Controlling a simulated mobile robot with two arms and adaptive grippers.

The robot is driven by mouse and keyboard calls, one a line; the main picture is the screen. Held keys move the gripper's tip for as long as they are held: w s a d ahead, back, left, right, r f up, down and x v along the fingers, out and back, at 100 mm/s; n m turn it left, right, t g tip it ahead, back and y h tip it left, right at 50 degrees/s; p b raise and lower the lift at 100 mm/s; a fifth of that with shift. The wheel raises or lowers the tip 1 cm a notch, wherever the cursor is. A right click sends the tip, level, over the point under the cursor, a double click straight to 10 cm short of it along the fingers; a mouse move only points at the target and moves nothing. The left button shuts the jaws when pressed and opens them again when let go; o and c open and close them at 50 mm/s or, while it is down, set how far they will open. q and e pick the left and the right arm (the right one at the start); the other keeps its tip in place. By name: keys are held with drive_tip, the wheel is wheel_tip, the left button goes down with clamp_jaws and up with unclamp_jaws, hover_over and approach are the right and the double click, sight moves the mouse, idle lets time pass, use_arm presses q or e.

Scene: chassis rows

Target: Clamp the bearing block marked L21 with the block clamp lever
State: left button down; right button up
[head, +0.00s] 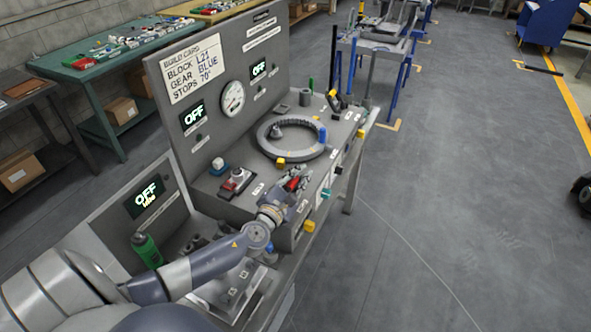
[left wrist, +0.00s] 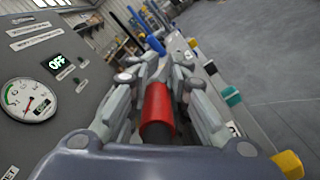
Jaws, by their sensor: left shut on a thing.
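My left gripper (head: 295,184) is over the right front part of the grey bench station. Its fingers are closed around a red cylindrical handle (left wrist: 158,103) with a dark end, seen between them in the left wrist view. The handle looks like the clamp lever's grip; the fingers hide most of it and its base in the head view. No marking L21 is legible on any block; the bearing block cannot be made out. The build card (head: 194,68) reads block L21, gear blue, stops 70°. My right gripper is not in view.
A large grey ring (head: 265,143) lies behind the gripper, with a blue peg at its right. A red-and-grey device (head: 235,182) is to the left. A dial gauge (head: 232,98) and OFF displays are on the upright panel. A green bottle (head: 146,249) stands lower left. Open floor lies right.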

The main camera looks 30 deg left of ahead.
use_arm(q)
drive_tip(key=shift+w+a+r+m, duration=0.1)
drive_tip(key=shift+a+r+m, duration=0.1)
drive_tip(key=shift+m, duration=0.2)
drive_tip(key=shift+d, duration=0.1)
drive_tip(key=c, duration=1.5)
unclamp_jaws()
drive_tip(key=shift+c, duration=0.2)
drive_tip(key=shift+o, duration=0.4)
drive_tip(key=shift+f, duration=0.15)
drive_tip(key=shift+d, duration=0.1)
drive_tip(key=shift+s+f, duration=0.1)
drive_tip(key=shift+s, duration=0.15)
drive_tip(key=s, duration=0.7)
drive_tip(key=s+d, duration=0.1)
drive_tip(key=s, duration=0.3)
drive_tip(key=shift+s+d, duration=0.1)
drive_tip(key=shift+s, duration=0.25)
